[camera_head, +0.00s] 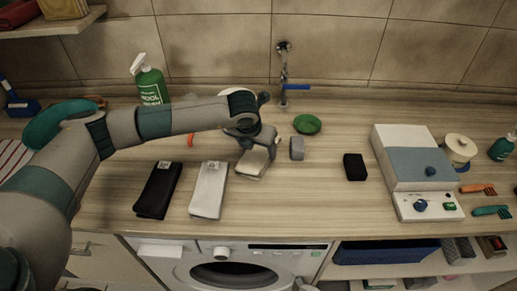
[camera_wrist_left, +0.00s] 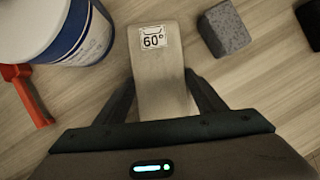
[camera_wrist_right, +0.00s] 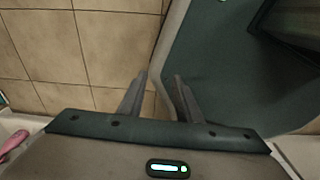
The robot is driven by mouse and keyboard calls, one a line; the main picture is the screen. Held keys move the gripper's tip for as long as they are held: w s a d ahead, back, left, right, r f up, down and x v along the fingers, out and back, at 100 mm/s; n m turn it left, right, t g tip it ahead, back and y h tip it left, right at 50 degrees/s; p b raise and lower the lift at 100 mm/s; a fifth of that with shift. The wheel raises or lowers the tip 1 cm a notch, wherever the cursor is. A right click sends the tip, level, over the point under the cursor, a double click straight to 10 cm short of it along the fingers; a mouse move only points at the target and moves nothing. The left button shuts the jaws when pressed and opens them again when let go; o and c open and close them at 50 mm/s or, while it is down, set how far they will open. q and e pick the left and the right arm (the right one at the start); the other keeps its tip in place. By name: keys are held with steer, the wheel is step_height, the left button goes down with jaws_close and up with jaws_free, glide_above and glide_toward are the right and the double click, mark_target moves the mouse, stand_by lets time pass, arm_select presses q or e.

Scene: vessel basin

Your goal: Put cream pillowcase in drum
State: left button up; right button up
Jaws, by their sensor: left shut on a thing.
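The cream pillowcase (camera_head: 252,163) is folded into a flat strip, and its 60° label shows in the left wrist view (camera_wrist_left: 153,55). My left gripper (camera_head: 262,147) is shut on it, just over the counter; I cannot tell whether the cloth still touches the counter. The drum (camera_head: 237,276) is the dark round opening of the white washing machine (camera_head: 170,251) under the counter's front edge; the frame cuts off its lower part. My right gripper (camera_wrist_right: 162,76) has its fingers a little apart, with nothing between them, low over a tiled floor.
Black cloth (camera_head: 158,190) and pale grey cloth (camera_head: 209,190) lie left of the pillowcase. A grey block (camera_head: 297,148), green dish (camera_head: 307,124), black block (camera_head: 355,167) and white-and-blue device (camera_head: 410,160) stand to the right. The counter's front middle is clear.

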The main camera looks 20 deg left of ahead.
arm_select(q)
steer(key=shift+r, duration=0.1)
steer(key=o, duration=1.2)
steer(key=shift+r, duration=0.1)
steer(key=b+v, duration=0.3)
steer(key=v, duration=0.7)
steer(key=shift+r+b, duration=0.1)
steer(key=shift+b, duration=0.25)
steer(key=shift+v, duration=0.85)
